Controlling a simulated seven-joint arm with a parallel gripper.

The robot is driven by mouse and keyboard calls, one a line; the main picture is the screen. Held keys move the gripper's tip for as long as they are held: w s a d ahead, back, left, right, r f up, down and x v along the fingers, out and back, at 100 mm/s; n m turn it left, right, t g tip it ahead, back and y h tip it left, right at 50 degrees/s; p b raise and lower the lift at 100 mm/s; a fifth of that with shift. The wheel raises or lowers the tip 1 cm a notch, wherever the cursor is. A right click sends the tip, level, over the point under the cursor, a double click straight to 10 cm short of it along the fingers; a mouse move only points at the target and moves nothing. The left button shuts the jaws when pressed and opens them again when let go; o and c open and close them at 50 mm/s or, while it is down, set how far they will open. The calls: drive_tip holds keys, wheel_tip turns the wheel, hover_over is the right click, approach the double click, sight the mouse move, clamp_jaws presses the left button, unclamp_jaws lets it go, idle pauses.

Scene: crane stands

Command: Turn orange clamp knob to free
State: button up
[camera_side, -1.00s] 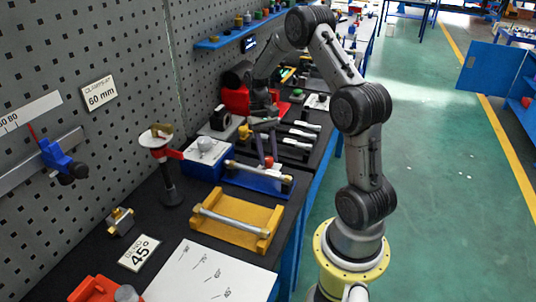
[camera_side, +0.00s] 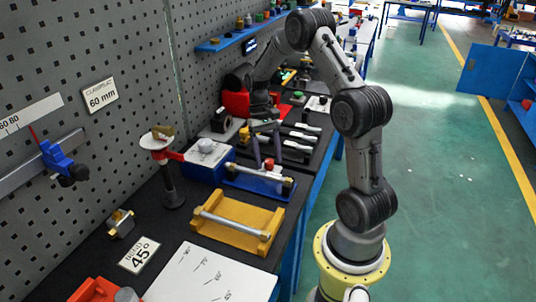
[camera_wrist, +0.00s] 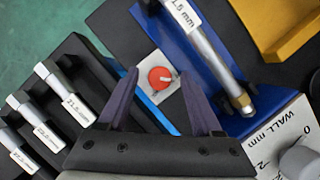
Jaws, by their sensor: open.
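The orange clamp knob (camera_wrist: 161,78) is a round orange-red cap with a pale pointer mark, on a light square plate beside the blue fixture (camera_wrist: 205,75). It also shows small and red in the side view (camera_side: 268,163). My gripper (camera_wrist: 159,84) is open. In the wrist view its two dark purple fingers stand to the left and right of the knob, with a gap on each side. In the side view my gripper (camera_side: 266,148) hangs over the knob. Whether the fingertips are down at knob height cannot be told.
A metal tube (camera_wrist: 205,45) lies along the blue fixture, close to the right finger. Several labelled silver tubes (camera_wrist: 62,95) lie at the left. A yellow tray (camera_side: 238,236) and a blue block with a grey dial (camera_side: 206,146) stand nearby.

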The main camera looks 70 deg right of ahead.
drive_tip(key=v, duration=1.3)
drive_tip(key=shift+d+r, duration=0.2)
drive_tip(key=shift+r, duration=0.1)
drive_tip(key=shift+w, duration=0.1)
drive_tip(key=s+a+r+n+t+h, duration=0.1)
drive_tip(key=s+a+r+n+t, duration=0.1)
drive_tip(key=a+r, duration=0.5)
drive_tip(key=s+a+r+n+t+h, duration=0.1)
drive_tip(key=s+a+r+n+h, duration=0.1)
drive_tip(key=a+r, duration=0.55)
drive_tip(key=s+a+f+n+t, duration=0.2)
drive_tip(key=s+a+n+t, duration=0.1)
drive_tip(key=s+a, duration=0.6)
drive_tip(key=s+a+f+n+t, duration=0.1)
drive_tip(key=s+f+t, duration=0.1)
drive_tip(key=f, duration=0.4)
drive_tip(key=shift+s+f+n+t, duration=0.4)
drive_tip(key=shift+s, duration=0.3)
